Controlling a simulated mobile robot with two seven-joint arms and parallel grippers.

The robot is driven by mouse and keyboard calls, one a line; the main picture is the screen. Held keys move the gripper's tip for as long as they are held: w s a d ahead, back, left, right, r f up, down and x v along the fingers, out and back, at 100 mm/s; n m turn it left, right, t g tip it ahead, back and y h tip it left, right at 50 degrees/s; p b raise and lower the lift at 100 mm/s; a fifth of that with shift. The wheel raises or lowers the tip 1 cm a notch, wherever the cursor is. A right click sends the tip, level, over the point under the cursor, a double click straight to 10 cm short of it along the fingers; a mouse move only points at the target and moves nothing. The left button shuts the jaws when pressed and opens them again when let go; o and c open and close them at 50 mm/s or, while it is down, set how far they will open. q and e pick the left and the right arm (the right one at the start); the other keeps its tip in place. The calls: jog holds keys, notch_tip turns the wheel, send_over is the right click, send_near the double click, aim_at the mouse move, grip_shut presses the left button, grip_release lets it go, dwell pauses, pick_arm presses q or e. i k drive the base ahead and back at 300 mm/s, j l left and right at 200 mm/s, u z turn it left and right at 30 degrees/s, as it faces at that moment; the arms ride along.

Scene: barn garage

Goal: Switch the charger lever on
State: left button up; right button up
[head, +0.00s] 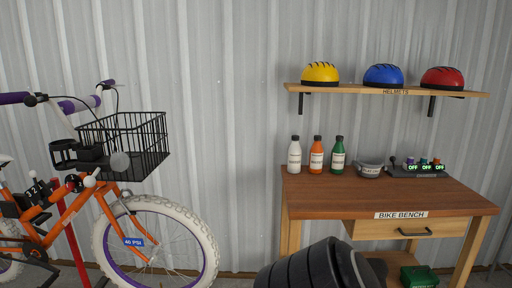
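The charger (418,174) is a low dark unit at the right of the bench top. It shows green OFF labels under small coloured items in its slots. A small dark lever (393,161) with a rounded knob appears to stand at its left end; its exact position is too small to tell. Neither of my grippers can be made out.
The wooden bike bench (455,203) carries white (295,157), orange (316,157) and green (337,157) bottles and a grey pouch-like item (369,170) left of the charger. Above, a shelf (345,90) holds three helmets. An orange bike (64,217) with a basket (148,143) stands left.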

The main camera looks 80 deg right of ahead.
aim_at(392, 159)
jog(key=z, duration=3.55)
jog(key=u, duration=0.4)
jog(key=i+l+u, duration=0.1)
jog(key=l+u, duration=0.5)
jog(key=u, duration=0.15)
jog(key=l+u, duration=0.25)
jog(key=l, duration=1.3)
jog(key=i+l, duration=0.1)
jog(key=i, duration=0.15)
jog(key=u, duration=0.05)
